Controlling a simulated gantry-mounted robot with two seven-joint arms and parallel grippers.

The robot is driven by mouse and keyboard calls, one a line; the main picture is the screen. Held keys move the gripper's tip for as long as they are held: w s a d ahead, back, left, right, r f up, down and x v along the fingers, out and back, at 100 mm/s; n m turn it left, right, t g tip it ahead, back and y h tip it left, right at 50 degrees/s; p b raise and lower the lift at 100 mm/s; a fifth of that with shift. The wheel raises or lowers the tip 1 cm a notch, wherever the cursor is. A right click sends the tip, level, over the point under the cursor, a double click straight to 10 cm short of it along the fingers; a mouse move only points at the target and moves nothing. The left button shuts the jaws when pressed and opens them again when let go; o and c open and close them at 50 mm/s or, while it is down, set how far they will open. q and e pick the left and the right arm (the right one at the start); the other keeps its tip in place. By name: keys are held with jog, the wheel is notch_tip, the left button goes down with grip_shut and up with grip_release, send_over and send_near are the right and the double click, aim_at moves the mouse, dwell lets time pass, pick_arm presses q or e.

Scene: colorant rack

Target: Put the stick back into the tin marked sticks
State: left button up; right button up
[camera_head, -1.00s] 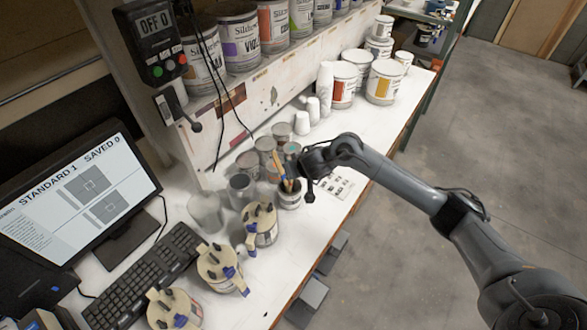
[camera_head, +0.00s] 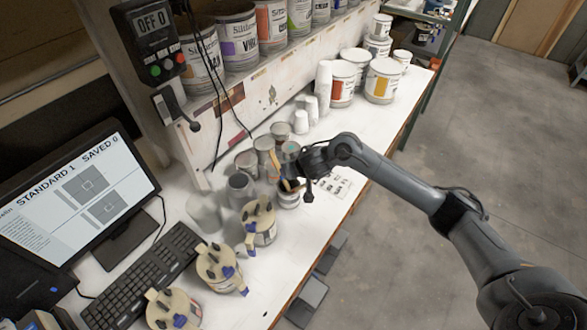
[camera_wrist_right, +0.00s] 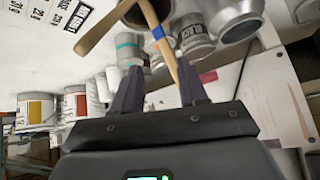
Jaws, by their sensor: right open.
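A small tin (camera_head: 289,200) stands on the bench with a dark mouth, and sticks (camera_head: 284,180) lean out of it; I cannot read its marking. A second, plain wooden stick (camera_wrist_right: 100,32) leans out to the left. My right gripper (camera_wrist_right: 160,92) is open around the banded stick, with gaps beside it. In the head view my right gripper (camera_head: 306,182) is at the tin's right side. My left gripper is not in view.
Several small tins (camera_head: 246,160) stand close behind, and a grey cup (camera_head: 240,187) is to the left. Lidded cans (camera_head: 260,222) line the bench front. A printed label sheet (camera_head: 338,184) lies right of the tin. Black cables hang above.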

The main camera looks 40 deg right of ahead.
jog(key=p+v, duration=0.3)
jog(key=v, duration=0.7)
jog(key=shift+s+r, duration=0.25)
jog(key=shift+r, duration=0.05)
jog(key=shift+a+p, duration=0.1)
jog(key=shift+p, duration=0.2)
